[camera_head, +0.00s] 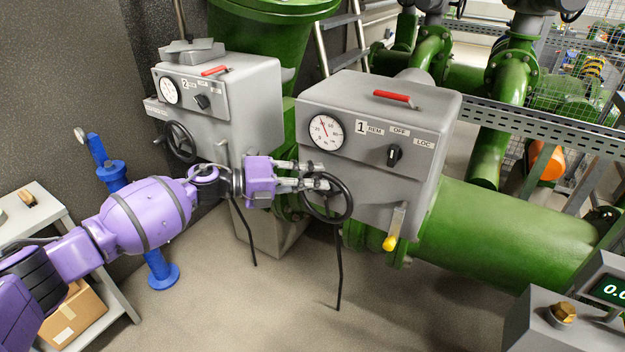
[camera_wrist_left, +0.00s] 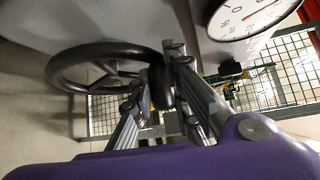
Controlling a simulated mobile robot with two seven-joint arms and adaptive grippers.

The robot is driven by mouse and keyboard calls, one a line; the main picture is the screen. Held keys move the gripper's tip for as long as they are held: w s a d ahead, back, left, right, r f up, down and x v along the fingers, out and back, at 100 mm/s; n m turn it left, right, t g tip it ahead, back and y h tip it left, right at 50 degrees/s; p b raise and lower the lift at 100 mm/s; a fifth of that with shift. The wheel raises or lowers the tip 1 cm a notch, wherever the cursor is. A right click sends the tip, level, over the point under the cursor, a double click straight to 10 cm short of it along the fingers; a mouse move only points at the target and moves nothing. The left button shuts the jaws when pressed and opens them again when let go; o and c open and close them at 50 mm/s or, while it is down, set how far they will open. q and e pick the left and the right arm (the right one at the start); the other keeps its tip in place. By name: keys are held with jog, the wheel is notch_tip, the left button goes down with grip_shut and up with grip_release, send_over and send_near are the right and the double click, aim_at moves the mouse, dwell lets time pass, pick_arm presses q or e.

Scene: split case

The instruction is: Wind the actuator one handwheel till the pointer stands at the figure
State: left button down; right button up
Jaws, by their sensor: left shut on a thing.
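The actuator one box (camera_head: 378,172) is grey, with a "1" label and a red handle on top. Its round white dial (camera_head: 326,132) has a red pointer tilted up and left of vertical; the exact figure is too small to read. The dial (camera_wrist_left: 245,14) is cut off in the left wrist view. The black handwheel (camera_head: 346,205) sits on the box's front, below the dial. My left gripper (camera_head: 322,176) is shut on the wheel's upper rim; in the left wrist view the rim of the handwheel (camera_wrist_left: 70,68) passes between the fingers. My right gripper is not in view.
A similar grey box (camera_head: 240,95) labelled 2, with its own handwheel (camera_head: 180,142), stands to the left. A selector knob (camera_head: 394,154) and a yellow-tipped lever (camera_head: 391,240) are right of the handwheel. A blue stand (camera_head: 112,172) is behind my left arm. A green pipe (camera_head: 510,235) runs right.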

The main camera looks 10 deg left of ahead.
pick_arm(q)
jog(key=shift+d, duration=0.15)
jog(key=c, duration=1.7)
grip_release()
jog(key=shift+a, duration=0.2)
jog(key=shift+s+a, duration=0.2)
jog(key=shift+a, duration=0.1)
jog(key=v, duration=1.1)
jog(key=shift+r, duration=0.15)
